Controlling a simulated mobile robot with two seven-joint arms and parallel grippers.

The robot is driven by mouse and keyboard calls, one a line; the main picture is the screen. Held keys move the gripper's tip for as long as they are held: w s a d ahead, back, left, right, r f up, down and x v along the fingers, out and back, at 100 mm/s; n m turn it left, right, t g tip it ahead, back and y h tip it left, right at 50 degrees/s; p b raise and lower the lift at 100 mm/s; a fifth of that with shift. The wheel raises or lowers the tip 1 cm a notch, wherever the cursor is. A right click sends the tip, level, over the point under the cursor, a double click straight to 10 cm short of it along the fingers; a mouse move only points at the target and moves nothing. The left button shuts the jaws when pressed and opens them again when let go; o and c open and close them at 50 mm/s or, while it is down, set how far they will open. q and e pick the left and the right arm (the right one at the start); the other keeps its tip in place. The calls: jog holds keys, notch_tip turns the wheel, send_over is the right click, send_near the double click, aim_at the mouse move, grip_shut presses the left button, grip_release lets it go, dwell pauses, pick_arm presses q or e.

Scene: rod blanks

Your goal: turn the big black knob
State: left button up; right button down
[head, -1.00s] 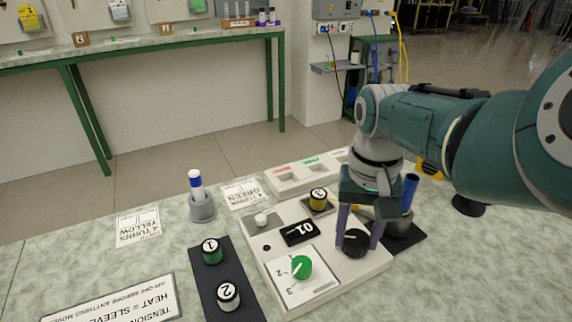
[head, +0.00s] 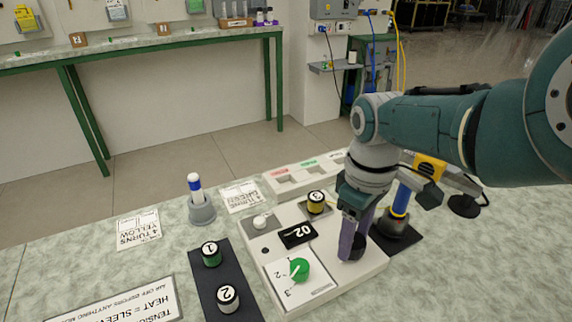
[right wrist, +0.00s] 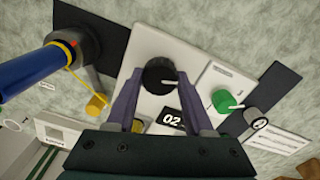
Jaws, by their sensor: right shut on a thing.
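The big black knob (head: 358,246) sits on the right part of the white panel (head: 341,279). My right gripper (head: 352,252) points down and is shut on the knob, hiding part of it in the head view. In the right wrist view the knob (right wrist: 160,76) shows between the two fingertips (right wrist: 157,82), with a white pointer line on it. A black display (head: 297,235) on the panel reads 02. My left gripper is in neither view.
The panel also carries a green knob (head: 299,268) and a white button (head: 260,222). A yellow-and-black piece marked 3 (head: 316,202) stands at its back. Pieces 1 (head: 211,253) and 2 (head: 228,298) stand on a dark strip. A blue-handled tool (head: 401,203) is close right of my gripper.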

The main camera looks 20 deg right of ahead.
jog(key=n, duration=0.4)
jog(key=shift+n, duration=2.2)
jog(key=shift+c, duration=1.4)
grip_release()
jog(key=shift+r, duration=0.15)
notch_tip(320, 180, up, 10)
jog(key=p, duration=0.8)
jog(key=shift+p, duration=0.3)
